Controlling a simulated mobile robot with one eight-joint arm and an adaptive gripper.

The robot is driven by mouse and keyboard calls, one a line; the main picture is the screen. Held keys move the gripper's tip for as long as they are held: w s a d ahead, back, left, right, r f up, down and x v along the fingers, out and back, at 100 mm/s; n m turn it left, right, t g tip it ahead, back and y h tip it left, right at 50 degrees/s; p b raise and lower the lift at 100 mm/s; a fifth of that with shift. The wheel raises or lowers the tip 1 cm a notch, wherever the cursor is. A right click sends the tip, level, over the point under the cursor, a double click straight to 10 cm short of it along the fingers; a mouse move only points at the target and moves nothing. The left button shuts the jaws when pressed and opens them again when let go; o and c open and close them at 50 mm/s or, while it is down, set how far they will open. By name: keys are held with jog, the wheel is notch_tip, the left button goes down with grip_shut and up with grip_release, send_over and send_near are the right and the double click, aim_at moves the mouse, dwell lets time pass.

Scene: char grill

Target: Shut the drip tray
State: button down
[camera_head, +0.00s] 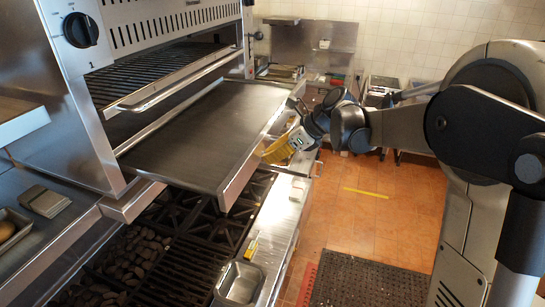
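The drip tray (205,133) is a wide, flat, dark metal tray with a raised steel rim. It is slid well out of the steel grill unit (70,90), over the burners. My gripper (294,106) is at the far right, close to the tray's outer front rim. I cannot tell whether it touches the rim. Its fingers are small and partly hidden by the wrist, so their opening is unclear.
A grill rack with a bar handle (180,82) sits above the tray. Burner grates (185,220) lie below it. A yellow object (280,149) is by the counter below my wrist. A small metal pan (241,282) is in the front counter. Orange floor (345,215) is open to the right.

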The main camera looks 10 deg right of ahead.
aim_at(186, 136)
jog(key=w+a+b, duration=0.1)
jog(key=w+a, duration=0.3)
jog(key=a, duration=0.4)
jog(key=w+a+b, duration=0.1)
jog(key=w+a, duration=0.4)
jog(key=a, duration=0.3)
jog(key=w+a+b, duration=0.1)
jog(key=w+a, duration=0.4)
jog(key=a, duration=0.4)
jog(key=shift+w, duration=0.25)
